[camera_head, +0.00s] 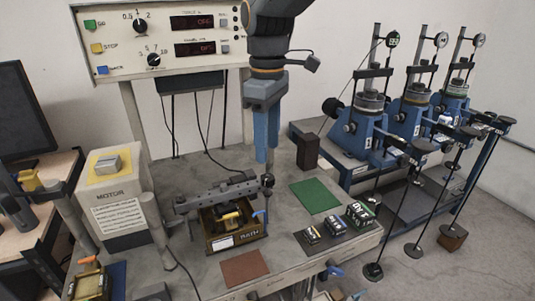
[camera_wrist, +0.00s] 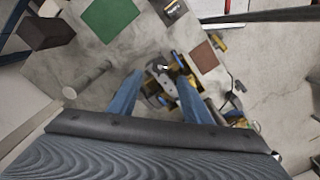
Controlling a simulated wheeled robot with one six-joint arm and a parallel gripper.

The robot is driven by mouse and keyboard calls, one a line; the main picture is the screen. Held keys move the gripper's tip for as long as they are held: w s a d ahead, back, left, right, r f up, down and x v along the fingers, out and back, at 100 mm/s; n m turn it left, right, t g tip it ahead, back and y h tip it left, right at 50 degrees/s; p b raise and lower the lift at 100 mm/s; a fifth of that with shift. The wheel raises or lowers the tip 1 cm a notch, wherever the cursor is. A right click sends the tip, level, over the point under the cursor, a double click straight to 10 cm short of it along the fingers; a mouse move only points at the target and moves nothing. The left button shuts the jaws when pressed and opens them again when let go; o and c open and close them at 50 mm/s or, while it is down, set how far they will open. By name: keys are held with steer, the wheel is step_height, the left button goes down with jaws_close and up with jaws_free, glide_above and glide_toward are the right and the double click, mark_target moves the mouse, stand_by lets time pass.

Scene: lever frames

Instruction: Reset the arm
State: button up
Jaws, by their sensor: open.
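My arm comes down from the top middle of the head view, and my gripper (camera_head: 268,165) points down above the bench. In the wrist view my gripper (camera_wrist: 160,95) shows two blue fingers spread apart with nothing held between them. Below it is the test rig with a grey lever bar (camera_head: 215,197) over a wooden tray (camera_head: 235,240) marked BATH. The fingertips appear close to the right end of the bar in the head view; I cannot tell whether they touch it.
A control panel (camera_head: 160,40) stands behind, and a motor box (camera_head: 122,205) at left. A green mat (camera_head: 316,196), a brown mat (camera_head: 245,269) and several dark weight blocks (camera_head: 338,226) lie on the bench. Blue lever frames (camera_head: 365,135) stand at right.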

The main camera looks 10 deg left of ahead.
steer(key=s+d+f+m+b, duration=0.1)
steer(key=s+d+f+m, duration=0.2)
steer(key=d, duration=0.6)
steer(key=s+d+f+m+t+b, duration=0.1)
steer(key=s+d+f+m, duration=0.2)
steer(key=d+f+m, duration=0.4)
steer(key=s+d+f+m+b, duration=0.2)
steer(key=d+f+m, duration=0.3)
steer(key=d+f, duration=0.5)
steer(key=shift+s+d, duration=0.75)
steer(key=shift+s, duration=0.05)
